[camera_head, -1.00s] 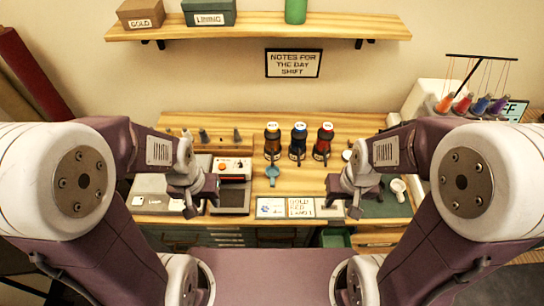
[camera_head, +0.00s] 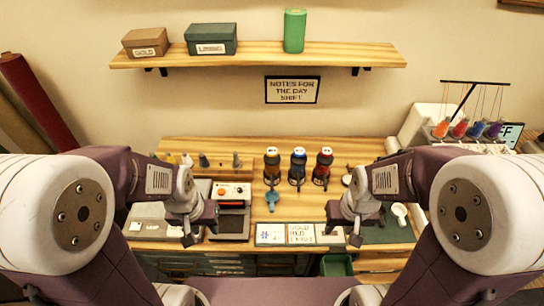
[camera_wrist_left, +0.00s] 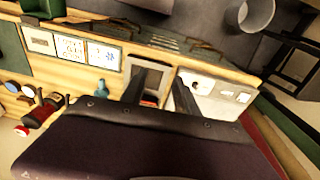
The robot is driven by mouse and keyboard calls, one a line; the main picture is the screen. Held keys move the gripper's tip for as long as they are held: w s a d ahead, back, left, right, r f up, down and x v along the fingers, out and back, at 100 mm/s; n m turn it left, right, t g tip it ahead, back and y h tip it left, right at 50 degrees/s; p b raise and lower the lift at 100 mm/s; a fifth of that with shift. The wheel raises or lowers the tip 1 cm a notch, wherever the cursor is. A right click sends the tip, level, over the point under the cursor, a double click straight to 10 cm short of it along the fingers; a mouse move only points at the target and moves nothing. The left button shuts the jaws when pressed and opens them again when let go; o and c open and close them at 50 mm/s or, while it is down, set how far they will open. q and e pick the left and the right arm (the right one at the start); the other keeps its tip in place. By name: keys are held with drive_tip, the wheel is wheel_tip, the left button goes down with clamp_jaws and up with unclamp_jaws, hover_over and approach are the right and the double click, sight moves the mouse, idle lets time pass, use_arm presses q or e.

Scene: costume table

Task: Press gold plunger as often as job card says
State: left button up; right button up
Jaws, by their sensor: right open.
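The gold-topped plunger bottle (camera_head: 272,168) stands upright on the bench, leftmost of three dark bottles. Beside it are the blue-topped (camera_head: 298,168) and red-topped (camera_head: 322,168) ones. My left gripper (camera_head: 199,232) is open and empty, left of the cards and apart from the gold plunger. Its parted fingers show in the left wrist view (camera_wrist_left: 166,90). My right gripper (camera_head: 342,232) is open and empty, right of the cards.
A device with an orange button (camera_head: 230,192) stands near my left gripper. A white cup (camera_head: 400,213) sits on the dark mat at right. Thread spools (camera_head: 467,128) stand at the back right.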

use_arm(q)
drive_tip(key=shift+c, duration=0.3)
clamp_jaws()
idle(1.7)
